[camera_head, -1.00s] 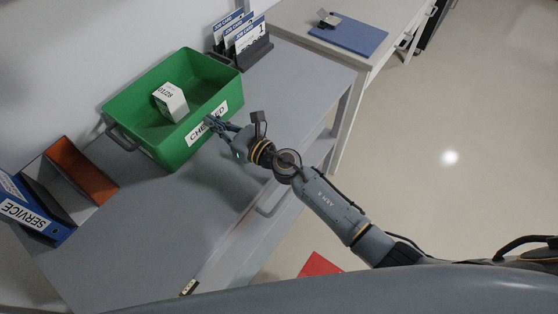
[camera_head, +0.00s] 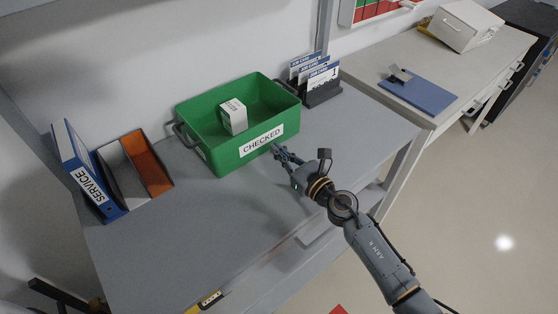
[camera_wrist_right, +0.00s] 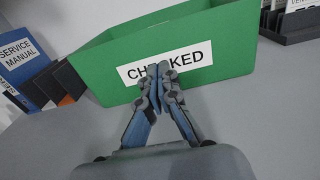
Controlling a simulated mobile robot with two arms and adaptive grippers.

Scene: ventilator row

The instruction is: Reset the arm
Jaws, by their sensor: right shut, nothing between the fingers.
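My right gripper (camera_head: 281,152) is shut and empty, in front of the green bin's labelled face, at the near right. In the right wrist view, its fingertips (camera_wrist_right: 158,70) meet in front of the white CHECKED label (camera_wrist_right: 165,66); I cannot tell whether they touch the bin. The green bin (camera_head: 224,159) stands on the grey bench with a white box (camera_head: 233,117) inside it. The box is hidden in the wrist view. My right arm reaches up from the lower right. My left gripper is not in view.
A blue SERVICE binder (camera_head: 88,172) and an open file holder (camera_head: 125,170) stand left of the bin. A job card rack (camera_head: 321,92) stands at its right. A blue clipboard (camera_head: 418,93) lies on the farther table. The bench front (camera_head: 190,240) is clear.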

